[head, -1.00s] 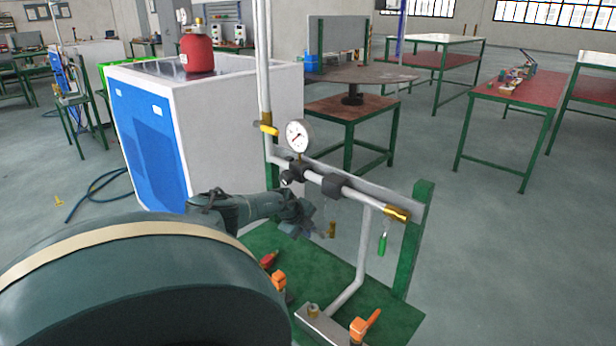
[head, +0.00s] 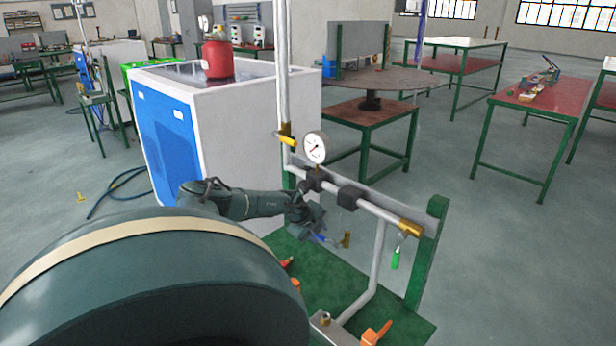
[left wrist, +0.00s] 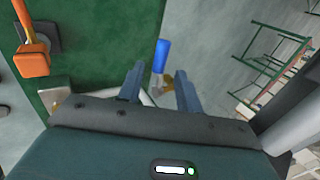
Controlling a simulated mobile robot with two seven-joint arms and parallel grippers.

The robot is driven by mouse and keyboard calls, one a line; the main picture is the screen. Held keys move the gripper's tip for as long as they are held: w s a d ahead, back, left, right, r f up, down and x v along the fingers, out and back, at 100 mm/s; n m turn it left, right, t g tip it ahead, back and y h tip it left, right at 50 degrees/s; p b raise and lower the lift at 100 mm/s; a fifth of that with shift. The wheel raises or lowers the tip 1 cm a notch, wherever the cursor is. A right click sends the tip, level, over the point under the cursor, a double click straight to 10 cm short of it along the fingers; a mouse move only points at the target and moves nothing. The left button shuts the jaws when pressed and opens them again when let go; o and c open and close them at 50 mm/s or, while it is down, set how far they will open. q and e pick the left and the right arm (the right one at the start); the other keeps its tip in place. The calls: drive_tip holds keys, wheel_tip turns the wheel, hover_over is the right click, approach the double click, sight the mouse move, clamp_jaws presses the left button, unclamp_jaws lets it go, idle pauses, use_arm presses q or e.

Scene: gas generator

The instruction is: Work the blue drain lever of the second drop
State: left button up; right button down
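The blue drain lever (left wrist: 161,56) shows in the left wrist view just beyond the fingertips, in line with the gap between them. Its brass valve (left wrist: 160,88) is partly hidden behind the fingers. My left gripper (left wrist: 158,84) is open, with one finger on each side of that gap. I cannot tell whether either finger touches the lever. In the head view a small part of the blue lever (head: 319,239) shows beside a brass fitting (head: 347,240), below the grey pipe. My left gripper (head: 312,226) is there and hides part of it. My right gripper is not in view.
A green lever (head: 395,258) hangs from the pipe's right end by the green post (head: 425,250). A pressure gauge (head: 316,147) stands above the pipe. Orange handles (head: 377,334) rise from the green base (head: 335,283). A white and blue cabinet (head: 230,130) stands behind my arm.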

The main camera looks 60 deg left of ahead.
use_arm(q)
drive_tip(key=p+v, duration=0.1)
drive_tip(key=v, duration=0.7)
drive_tip(key=shift+p, duration=0.4)
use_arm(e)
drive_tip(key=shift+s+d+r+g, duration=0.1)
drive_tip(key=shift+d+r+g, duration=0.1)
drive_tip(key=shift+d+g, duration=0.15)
use_arm(q)
drive_tip(key=shift+r, duration=0.15)
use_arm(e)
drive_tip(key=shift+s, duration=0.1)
use_arm(q)
drive_tip(key=shift+s, duration=0.1)
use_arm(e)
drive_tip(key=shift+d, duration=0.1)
